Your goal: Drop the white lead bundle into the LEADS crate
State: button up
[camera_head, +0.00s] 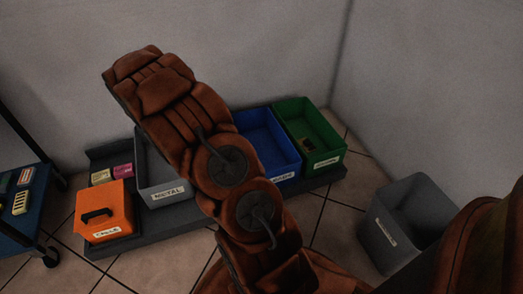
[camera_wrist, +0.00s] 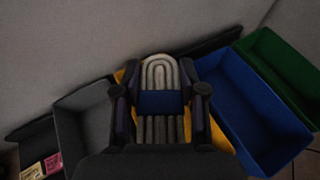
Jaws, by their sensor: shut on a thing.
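In the wrist view my gripper (camera_wrist: 160,92) is shut on the white lead bundle (camera_wrist: 158,68). The bundle is a looped stack of pale strands with a dark blue band (camera_wrist: 160,103) across it. A yellow crate (camera_wrist: 218,138) shows partly behind and below the bundle, between the grey and blue crates. My gripper and the bundle cover most of it, and I cannot see its label. No label that I can read says LEADS. In the head view my arm hides the gripper, bundle and yellow crate.
The grey METAL crate (camera_head: 152,165), blue crate (camera_head: 272,143) and green crate (camera_head: 310,130) stand along the wall. An orange box (camera_head: 118,205) with a black handle is at left. A grey bin (camera_head: 385,235) stands right; a blue-topped cart (camera_head: 35,215) is far left.

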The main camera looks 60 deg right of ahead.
jog(key=s+d+f+m+g+h+b, duration=0.2)
jog(key=s+d+f+m+g, duration=0.55)
jog(key=s+d+f, duration=1.4)
jog(key=shift+n+g, duration=0.25)
jog(key=f, duration=0.1)
jog(key=w+f+b, duration=0.1)
jog(key=d+f, duration=0.1)
jog(key=f, duration=0.1)
jog(key=shift+w+b, duration=0.25)
jog(key=shift+b, duration=0.05)
jog(key=o, duration=1.3)
jog(key=shift+y, duration=0.3)
jog(key=shift+c, duration=0.2)
jog(key=shift+a, duration=0.1)
jog(key=v, duration=1.1)
jog(key=shift+a+r, duration=0.25)
jog(key=shift+a, duration=0.1)
